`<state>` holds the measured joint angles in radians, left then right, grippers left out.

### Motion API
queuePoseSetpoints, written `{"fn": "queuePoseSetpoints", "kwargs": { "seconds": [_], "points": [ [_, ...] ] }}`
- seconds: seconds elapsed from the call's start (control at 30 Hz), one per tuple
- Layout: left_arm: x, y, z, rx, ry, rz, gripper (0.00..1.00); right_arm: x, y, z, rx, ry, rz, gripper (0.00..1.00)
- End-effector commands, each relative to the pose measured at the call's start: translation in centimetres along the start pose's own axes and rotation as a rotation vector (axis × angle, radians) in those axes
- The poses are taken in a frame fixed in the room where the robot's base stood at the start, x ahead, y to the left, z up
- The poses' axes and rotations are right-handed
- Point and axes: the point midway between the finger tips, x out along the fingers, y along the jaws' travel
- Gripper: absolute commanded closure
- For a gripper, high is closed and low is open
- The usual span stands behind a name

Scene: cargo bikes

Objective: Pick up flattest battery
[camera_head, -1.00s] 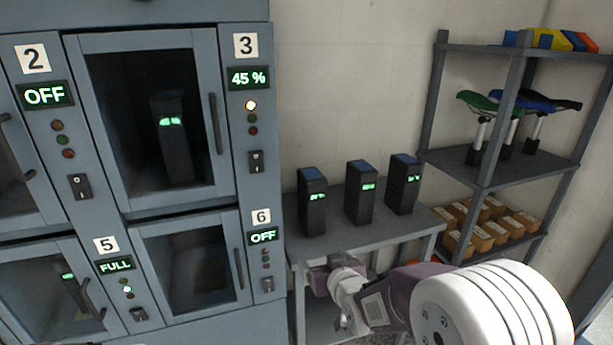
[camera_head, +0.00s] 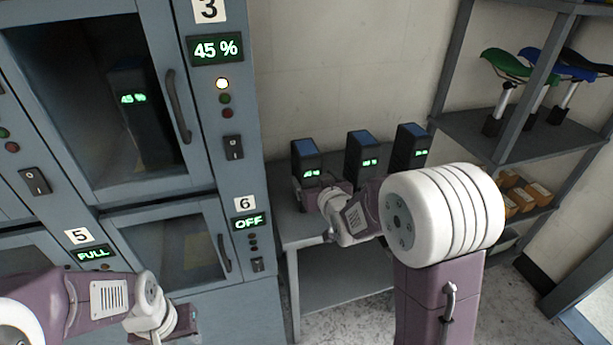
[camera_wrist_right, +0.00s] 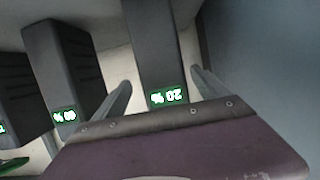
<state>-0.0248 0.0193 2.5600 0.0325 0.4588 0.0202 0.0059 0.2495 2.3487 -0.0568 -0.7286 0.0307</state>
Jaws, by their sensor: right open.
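Three dark batteries with blue tops stand upright on a grey table (camera_head: 340,240): a left one (camera_head: 304,152), a middle one (camera_head: 362,152) and a right one (camera_head: 410,145). In the right wrist view the left battery (camera_wrist_right: 152,50) appears to read 20 %, inverted, and its neighbour (camera_wrist_right: 62,75) seems to read 60 %. The third display is cut off. My right gripper (camera_head: 312,190) is open in front of the left battery, its fingers (camera_wrist_right: 160,82) on either side of it; contact is unclear. My left gripper (camera_head: 182,322) is low at left, its jaws unclear.
A charging cabinet (camera_head: 205,160) stands left of the table; a battery (camera_head: 130,115) inside reads 45 %. Bay 5 shows FULL, bay 6 OFF. A shelf rack (camera_head: 465,130) with bike saddles and boxes (camera_head: 535,195) stands right. Floor shows under the table.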

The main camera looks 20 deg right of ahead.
Motion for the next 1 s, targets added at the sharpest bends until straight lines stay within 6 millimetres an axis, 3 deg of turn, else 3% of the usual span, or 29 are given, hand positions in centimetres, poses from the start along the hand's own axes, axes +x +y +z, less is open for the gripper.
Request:
{"fn": "queuePoseSetpoints", "kwargs": {
  "seconds": [0.2,0.5,0.73,1.0],
  "points": [
    [0.0,0.0,0.0,0.000,0.000,0.000,0.64,1.2,-0.1,0.0,0.000,-0.001,-0.001,0.15],
    [0.2,0.0,0.0,0.000,0.000,0.000,0.64,5.8,-0.4,-0.2,-0.001,-0.001,-0.001,0.15],
    [0.2,0.0,0.0,0.000,0.000,0.000,0.64,6.0,-0.3,-0.3,0.000,0.000,-0.001,0.15],
    [0.2,0.0,0.0,0.000,0.000,0.000,0.64,6.0,-0.3,-0.3,0.000,-0.001,-0.001,0.91]
  ]
}}
